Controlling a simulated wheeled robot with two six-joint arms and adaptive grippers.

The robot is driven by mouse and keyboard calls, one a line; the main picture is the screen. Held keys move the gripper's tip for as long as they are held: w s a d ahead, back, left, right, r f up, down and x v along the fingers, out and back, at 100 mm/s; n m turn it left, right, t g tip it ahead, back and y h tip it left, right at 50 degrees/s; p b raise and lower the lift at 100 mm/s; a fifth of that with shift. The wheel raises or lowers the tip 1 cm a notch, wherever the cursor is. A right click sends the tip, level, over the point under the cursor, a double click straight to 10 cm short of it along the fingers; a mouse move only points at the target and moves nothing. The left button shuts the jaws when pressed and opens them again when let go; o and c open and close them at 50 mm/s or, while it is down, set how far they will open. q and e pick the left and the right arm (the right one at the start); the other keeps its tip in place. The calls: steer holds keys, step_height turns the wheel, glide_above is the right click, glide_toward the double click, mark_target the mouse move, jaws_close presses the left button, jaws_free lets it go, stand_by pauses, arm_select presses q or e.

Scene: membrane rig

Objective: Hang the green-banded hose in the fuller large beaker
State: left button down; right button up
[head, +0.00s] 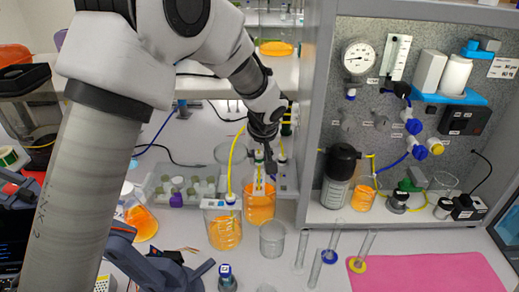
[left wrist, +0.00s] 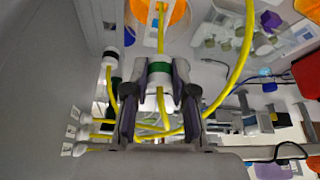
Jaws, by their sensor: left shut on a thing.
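My left gripper (head: 264,168) is shut on the green-banded hose's white collar; the green band (left wrist: 159,69) shows between its fingers in the left wrist view. The hose's yellow tube (left wrist: 161,38) runs from the collar toward a beaker of orange liquid (left wrist: 172,10). In the head view the gripper is above the rear large beaker (head: 260,207). I cannot tell whether the collar touches its rim. The front large beaker (head: 222,232) also holds orange liquid, and a hose with a blue-marked collar (head: 230,199) hangs at its rim.
An empty clear beaker (head: 272,240) stands close to the large beakers. Thin glass cylinders (head: 302,250) stand right of it, near a pink mat (head: 430,272). A grey cabinet (head: 316,110) rises at the right. A rack of capped bottles (head: 190,188) lies to the left.

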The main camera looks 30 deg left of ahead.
mark_target(259, 184)
arm_select(q)
steer(key=shift+s+f+b, duration=0.1)
steer(key=shift+f+b, duration=0.4)
steer(key=shift+f, duration=0.3)
steer(key=shift+f+b, duration=2.35)
steer(key=shift+f, duration=1.3)
steer(key=shift+f+b, duration=0.15)
steer(key=shift+b, duration=0.15)
steer(key=c, duration=0.9)
jaws_free()
steer(key=shift+o, duration=0.2)
steer(key=v, duration=1.2)
